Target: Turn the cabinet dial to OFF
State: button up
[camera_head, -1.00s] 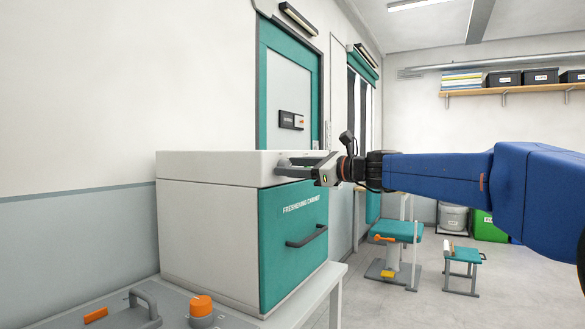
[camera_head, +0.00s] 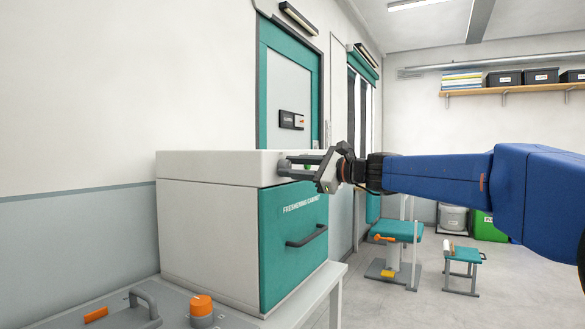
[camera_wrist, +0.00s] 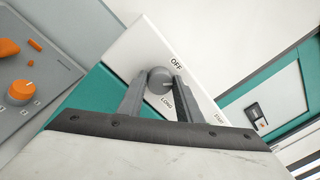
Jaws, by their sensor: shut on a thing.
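The cabinet (camera_head: 205,235) is a white box with a teal front marked as a freshening cabinet and a dark handle (camera_head: 306,237). Its small round grey dial (camera_wrist: 160,79) sits on the white upper panel. The wrist view shows the labels OFF (camera_wrist: 176,63) and LONG (camera_wrist: 167,102) beside the dial, plus another label too small to read. My gripper (camera_head: 284,166) reaches the panel from the right. In the wrist view my gripper (camera_wrist: 157,84) has one finger on each side of the dial, shut on it. I cannot tell exactly where the dial's mark points.
A grey bench panel (camera_head: 175,309) with an orange knob (camera_head: 201,306) and a grey handle (camera_head: 146,306) lies in front of the cabinet. A teal door (camera_head: 290,85) stands behind. Teal stools (camera_head: 463,254) stand on the right floor, with open floor around them.

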jog(key=n, duration=0.3)
jog(key=shift+f+n, duration=0.1)
jog(key=shift+n, duration=2.2)
jog(key=shift+y, duration=0.3)
jog(key=o, duration=1)
jog(key=shift+o, duration=0.2)
jog(key=r+v, duration=0.1)
jog(key=v, duration=1.6)
jog(key=shift+d+f, duration=0.25)
jog(key=shift+f, duration=0.15)
jog(key=shift+s+f, duration=0.1)
jog(key=shift+s, duration=0.05)
